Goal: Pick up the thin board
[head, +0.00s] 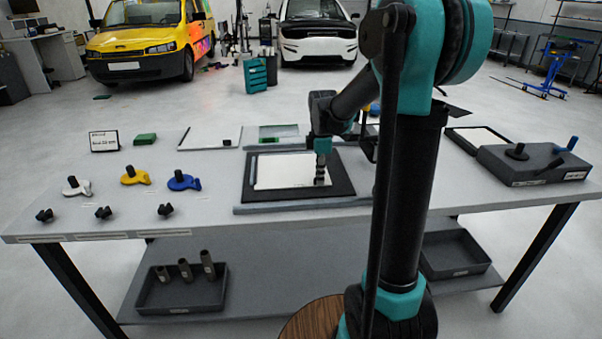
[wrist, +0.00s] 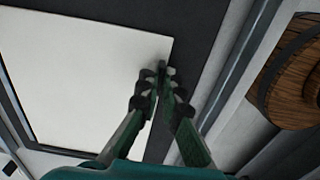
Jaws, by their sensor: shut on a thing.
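The thin board, a white flat sheet (head: 282,171), lies over a black framed mat (head: 343,184) near the middle of the table. My gripper (head: 321,176) reaches down at the board's right side. In the wrist view the white board (wrist: 85,70) fills the left, with the black mat (wrist: 195,25) showing beyond its edge. The fingers of my gripper (wrist: 155,85) are close together at that edge, shut on the board. Whether the board is raised off the mat is hard to tell.
Grey rails (head: 300,207) edge the mat. White, yellow and blue clamps (head: 184,181) stand left, with several black knobs in front. A dark grey box (head: 532,164) is at right. A round wooden top (head: 318,318) stands before the table, also in the wrist view (wrist: 292,75).

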